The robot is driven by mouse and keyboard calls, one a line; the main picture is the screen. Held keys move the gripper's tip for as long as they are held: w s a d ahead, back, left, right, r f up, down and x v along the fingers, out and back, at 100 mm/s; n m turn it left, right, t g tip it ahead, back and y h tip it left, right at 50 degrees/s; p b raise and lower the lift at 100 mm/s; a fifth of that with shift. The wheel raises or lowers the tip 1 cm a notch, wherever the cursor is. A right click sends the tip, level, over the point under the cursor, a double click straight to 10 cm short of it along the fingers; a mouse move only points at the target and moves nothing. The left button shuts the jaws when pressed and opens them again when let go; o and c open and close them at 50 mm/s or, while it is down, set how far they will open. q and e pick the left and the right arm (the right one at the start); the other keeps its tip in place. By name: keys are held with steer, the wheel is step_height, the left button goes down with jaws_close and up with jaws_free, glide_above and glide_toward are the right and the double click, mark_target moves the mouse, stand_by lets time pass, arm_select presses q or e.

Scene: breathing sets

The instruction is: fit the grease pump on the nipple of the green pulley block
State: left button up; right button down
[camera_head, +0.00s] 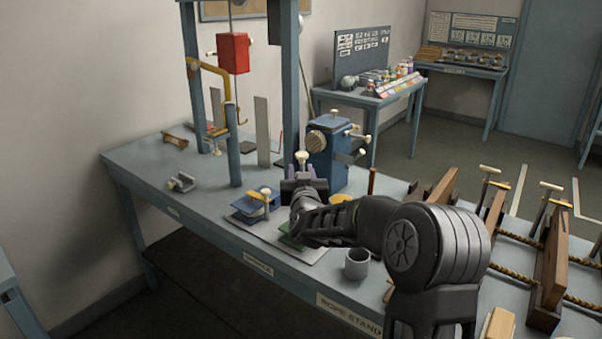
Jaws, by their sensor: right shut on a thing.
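My right gripper (304,172) is over the middle of the long blue-grey bench, in front of a blue machine. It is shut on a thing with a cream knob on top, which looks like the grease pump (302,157). The gripper hides most of the pump. A green piece, likely the green pulley block (291,242), lies on a pale mat just below my right forearm. The arm covers most of it, and its nipple cannot be made out. A blue pulley block (252,206) with a yellow part sits to its left. My left gripper is not in view.
The blue machine (329,150) with a round wooden disc stands behind the gripper. A grey cup (357,264) stands near the front edge. A frame with a red hoist block (233,53) rises at the left. Rope stands (549,275) crowd the right. The bench's left front is fairly clear.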

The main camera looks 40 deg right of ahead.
steer(key=c, duration=0.9)
jaws_free()
steer(key=shift+s+f, duration=0.1)
steer(key=shift+s, duration=0.05)
steer(key=shift+s+a, duration=0.2)
steer(key=shift+s, duration=0.05)
steer(key=b+v, duration=0.1)
steer(key=v, duration=0.6)
steer(key=shift+b, duration=0.4)
